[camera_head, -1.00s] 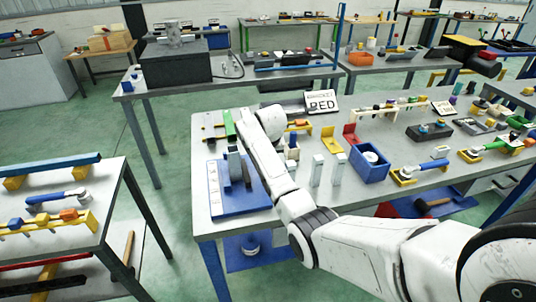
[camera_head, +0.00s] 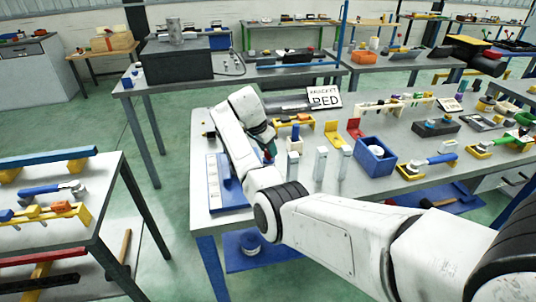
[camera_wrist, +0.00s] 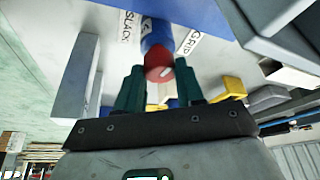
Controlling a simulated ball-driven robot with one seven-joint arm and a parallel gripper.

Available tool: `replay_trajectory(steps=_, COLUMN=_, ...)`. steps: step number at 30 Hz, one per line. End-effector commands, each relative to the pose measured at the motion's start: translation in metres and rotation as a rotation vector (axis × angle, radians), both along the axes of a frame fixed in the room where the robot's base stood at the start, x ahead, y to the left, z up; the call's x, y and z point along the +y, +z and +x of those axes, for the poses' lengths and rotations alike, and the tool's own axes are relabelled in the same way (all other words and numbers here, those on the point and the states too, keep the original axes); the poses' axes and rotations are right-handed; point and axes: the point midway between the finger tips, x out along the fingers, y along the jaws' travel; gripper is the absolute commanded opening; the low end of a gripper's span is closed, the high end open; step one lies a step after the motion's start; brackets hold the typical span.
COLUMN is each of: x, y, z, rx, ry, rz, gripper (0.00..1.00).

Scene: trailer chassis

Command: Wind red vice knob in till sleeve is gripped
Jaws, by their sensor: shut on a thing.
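The red vice knob (camera_wrist: 158,73) sits at the end of a blue cylinder (camera_wrist: 156,35) in the wrist view. My gripper's two dark green fingers stand on either side of it, shut on the knob. White labels reading SLACK (camera_wrist: 138,24) and GRIP (camera_wrist: 188,42) flank the cylinder. In the head view my gripper (camera_head: 269,150) is partly hidden by my own arm. The blue base plate (camera_head: 236,196) with a white strip shows beside my arm. The vice jaws and the sleeve are hidden, so the sleeve's hold cannot be told.
The grey bench (camera_head: 330,215) carries two pale upright posts (camera_head: 320,163), a blue box (camera_head: 375,160), and red and yellow brackets to the right. A sign reading BRACKET RED (camera_head: 325,98) stands behind. Another bench (camera_head: 65,215) stands left across a floor gap.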

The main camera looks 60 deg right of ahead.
Motion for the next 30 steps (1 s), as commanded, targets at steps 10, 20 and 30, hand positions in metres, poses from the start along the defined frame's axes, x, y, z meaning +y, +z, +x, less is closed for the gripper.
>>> replay_trajectory(steps=10, x=-0.0017, y=-0.0045, z=0.0034, rx=-0.004, ry=-0.325, rz=-0.002, gripper=0.07)
replay_trajectory(steps=20, x=-0.0026, y=-0.0031, z=0.004, rx=-0.003, ry=-0.58, rz=-0.001, gripper=0.07)
replay_trajectory(steps=30, x=-0.0035, y=-0.0004, z=0.004, rx=-0.004, ry=-0.717, rz=-0.001, gripper=0.07)
